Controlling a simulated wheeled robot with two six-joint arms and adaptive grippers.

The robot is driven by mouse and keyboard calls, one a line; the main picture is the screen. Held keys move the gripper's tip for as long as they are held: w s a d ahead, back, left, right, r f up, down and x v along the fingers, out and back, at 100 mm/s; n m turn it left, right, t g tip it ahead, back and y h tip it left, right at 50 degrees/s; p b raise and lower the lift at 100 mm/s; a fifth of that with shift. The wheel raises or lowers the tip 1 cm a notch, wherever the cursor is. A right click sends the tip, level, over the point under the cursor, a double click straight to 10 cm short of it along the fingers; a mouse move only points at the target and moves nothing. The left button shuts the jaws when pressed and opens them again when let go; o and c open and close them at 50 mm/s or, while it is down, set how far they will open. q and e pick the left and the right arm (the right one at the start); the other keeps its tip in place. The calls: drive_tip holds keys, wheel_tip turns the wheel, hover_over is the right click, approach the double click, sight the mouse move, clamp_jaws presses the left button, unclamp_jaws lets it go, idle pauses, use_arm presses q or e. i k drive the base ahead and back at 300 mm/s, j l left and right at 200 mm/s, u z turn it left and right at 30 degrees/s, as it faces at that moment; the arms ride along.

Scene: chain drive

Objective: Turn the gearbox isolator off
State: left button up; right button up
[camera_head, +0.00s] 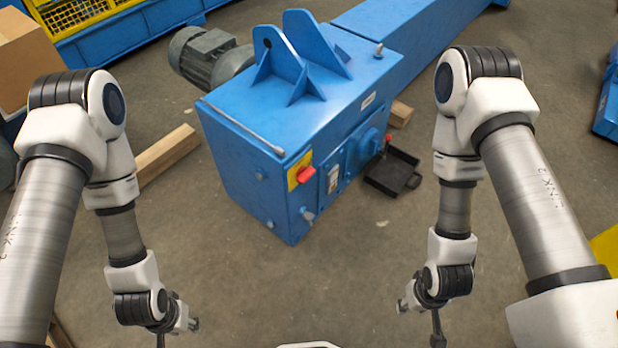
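The blue gearbox (240,160) stands on the floor in the middle of the head view. The isolator, a red rotary knob (306,174) on a yellow plate (295,168), is on the gearbox's front face near its top edge. The knob's exact angle is too small to tell. My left gripper (192,324) hangs low in front of the gearbox, to the left and well apart from the isolator. My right gripper (402,306) hangs low to the right, also apart from it. Both grippers are small and seen partly from above, so their finger opening is unclear.
A black tray (392,172) lies on the floor right of the gearbox. A grey motor (208,56) is behind it. A wooden beam (168,152) lies at its left, and a cardboard box (25,60) stands at far left. The floor between my arms is clear.

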sight(303, 174)
drive_tip(key=l+u, duration=0.1)
drive_tip(key=u, duration=0.25)
drive_tip(key=i+l+u, duration=0.1)
drive_tip(key=u, duration=0.25)
drive_tip(key=i+l+u, duration=0.1)
drive_tip(key=l+u, duration=0.2)
drive_tip(key=l, duration=0.65)
drive_tip(key=l+u, duration=0.3)
drive_tip(key=l, duration=0.6)
drive_tip(key=k+l+u, duration=0.1)
drive_tip(key=l+u, duration=0.25)
drive_tip(key=l, duration=0.55)
drive_tip(key=k+l, duration=0.1)
drive_tip(key=l, duration=0.9)
drive_tip(key=k+l, duration=0.15)
drive_tip(key=l, duration=0.85)
drive_tip(key=k, duration=0.05)
